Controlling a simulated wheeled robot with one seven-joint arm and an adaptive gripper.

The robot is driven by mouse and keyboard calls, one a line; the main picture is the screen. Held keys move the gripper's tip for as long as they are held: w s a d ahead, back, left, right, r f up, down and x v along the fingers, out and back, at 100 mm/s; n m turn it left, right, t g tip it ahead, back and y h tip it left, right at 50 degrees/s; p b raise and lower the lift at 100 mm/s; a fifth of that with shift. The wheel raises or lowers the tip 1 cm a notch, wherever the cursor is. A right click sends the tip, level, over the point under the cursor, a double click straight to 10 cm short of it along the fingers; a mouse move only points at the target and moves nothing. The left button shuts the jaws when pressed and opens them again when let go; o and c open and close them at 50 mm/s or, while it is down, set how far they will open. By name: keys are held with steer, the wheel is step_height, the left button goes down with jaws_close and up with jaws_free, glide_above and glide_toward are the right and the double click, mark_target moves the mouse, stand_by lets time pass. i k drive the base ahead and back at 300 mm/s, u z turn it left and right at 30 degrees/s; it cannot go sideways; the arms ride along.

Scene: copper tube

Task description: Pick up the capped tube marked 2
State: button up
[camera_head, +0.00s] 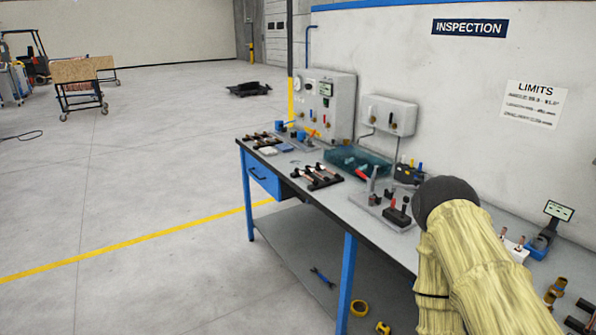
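Several copper-coloured tubes with dark ends lie on a dark rack (317,178) near the front edge of the workbench. A second group of tubes (264,140) lies on another rack at the bench's far left end. Any number marks are too small to read, so I cannot tell which tube is marked 2. My arm, in a pale yellow sleeve with a dark rounded joint, crosses the lower right and hides part of the bench. My gripper is not in view.
The workbench (352,215) has blue legs and a lower shelf. A teal tray (357,161), a clamp fixture (397,212) and a grey gauge panel (326,103) stand on or behind it. A yellow tape roll (359,309) lies low. The floor at left is open.

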mark_target(336, 176)
steer(key=u, duration=0.6)
steer(key=i, duration=1.85)
steer(key=z, duration=0.65)
